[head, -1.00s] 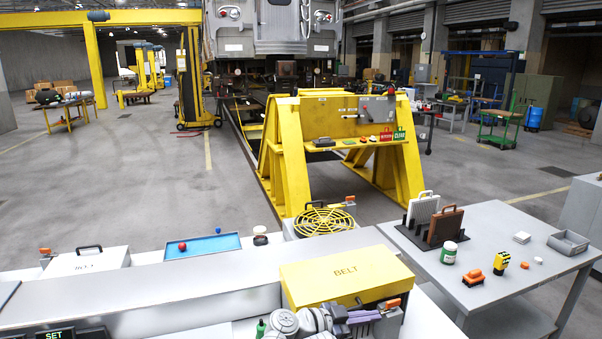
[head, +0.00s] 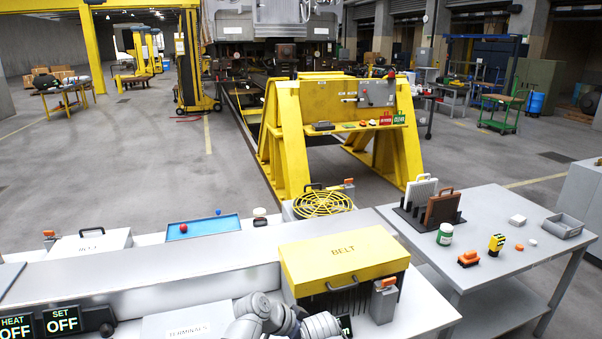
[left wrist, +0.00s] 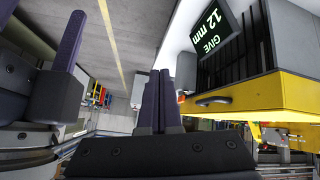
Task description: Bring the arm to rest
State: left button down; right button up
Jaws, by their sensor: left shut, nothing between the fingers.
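My arm (head: 272,318) shows at the bottom middle of the head view as grey rounded links, just in front of the yellow BELT box (head: 345,250). Its fingers do not show in that view. In the left wrist view my left gripper (left wrist: 160,95) has its two dark purple fingers together with nothing between them. The yellow box (left wrist: 240,100) is to the right of the fingers there, with a small gap in the picture. A purple and dark grey part (left wrist: 65,60) stands at the left; I cannot tell what it belongs to.
The bench carries a blue tray (head: 205,230), a white case (head: 90,242) and a yellow round guard (head: 322,203). A GIVE 12 mm display (left wrist: 215,35) is by the box. A grey side table (head: 535,215) holds small items. Open floor lies beyond, around a yellow stand (head: 290,140).

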pick_arm(q)
jog(key=s+a+f+n+g+y, duration=0.1)
jog(key=s+a+f+n+y, duration=0.2)
jog(key=a, duration=0.4)
jog(key=s+a+f+n+g+y, duration=0.1)
jog(key=a+n+y, duration=0.25)
jog(key=a, duration=0.45)
jog(key=s+a+f+n+g+y, duration=0.1)
jog(key=s+a+f+n+y, duration=0.1)
jog(key=a+n, duration=0.35)
jog(key=s+d+m, duration=0.5)
jog(key=d, duration=0.5)
jog(key=shift+s+g+y, duration=0.35)
jog(key=shift+g+y, duration=0.05)
jog(key=shift+y, duration=0.05)
jog(key=shift+f, duration=0.1)
